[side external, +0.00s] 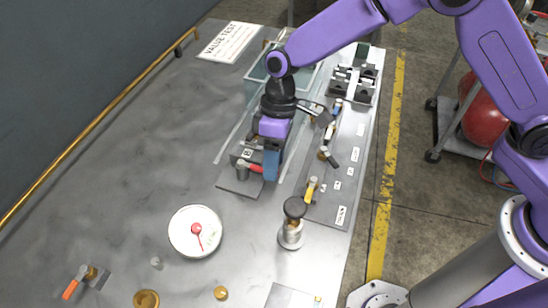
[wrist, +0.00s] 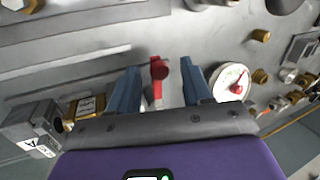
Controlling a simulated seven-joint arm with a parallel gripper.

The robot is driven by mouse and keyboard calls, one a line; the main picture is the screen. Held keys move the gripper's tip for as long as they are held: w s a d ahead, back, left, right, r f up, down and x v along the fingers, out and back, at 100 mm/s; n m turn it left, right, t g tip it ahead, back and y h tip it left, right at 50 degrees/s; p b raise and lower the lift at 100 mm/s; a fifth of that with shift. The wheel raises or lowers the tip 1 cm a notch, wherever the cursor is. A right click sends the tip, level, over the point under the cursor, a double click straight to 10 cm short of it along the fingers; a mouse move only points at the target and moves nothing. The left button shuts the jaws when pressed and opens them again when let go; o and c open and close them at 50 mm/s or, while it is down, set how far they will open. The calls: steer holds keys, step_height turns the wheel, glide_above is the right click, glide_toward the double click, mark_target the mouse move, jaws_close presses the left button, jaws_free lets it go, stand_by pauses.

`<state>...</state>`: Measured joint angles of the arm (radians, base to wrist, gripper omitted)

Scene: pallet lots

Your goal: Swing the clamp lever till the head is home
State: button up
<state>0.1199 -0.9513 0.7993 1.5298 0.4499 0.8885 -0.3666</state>
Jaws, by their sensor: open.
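The red clamp lever (side external: 252,167) sticks out from a grey clamp post (side external: 242,170) on a dark base plate (side external: 232,186). In the wrist view the red lever (wrist: 159,70) shows between my two blue fingertips, with space on both sides. My gripper (side external: 271,163) points down over the clamp at the lever's right end. It also shows in the wrist view (wrist: 162,84), open and empty. I cannot tell whether the fingers reach down to the lever's height. The clamp head and its contact are mostly hidden by my gripper.
A block marked B (side external: 247,153) stands just behind the clamp. A white dial with a red needle (side external: 195,231) lies in front, left. A dark-knobbed metal post (side external: 292,225) stands front right. A strip with several handled valves (side external: 335,200) runs along the right.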

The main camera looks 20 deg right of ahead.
jaws_close()
steer(key=shift+s+a, duration=0.1)
steer(key=a+m+t, duration=0.5)
steer(key=a+m, duration=0.5)
steer(key=m, duration=0.7)
steer(key=shift+s+t+y, duration=0.3)
stand_by(0.3)
steer(key=shift+w+a+m, duration=0.1)
steer(key=shift+m, duration=0.2)
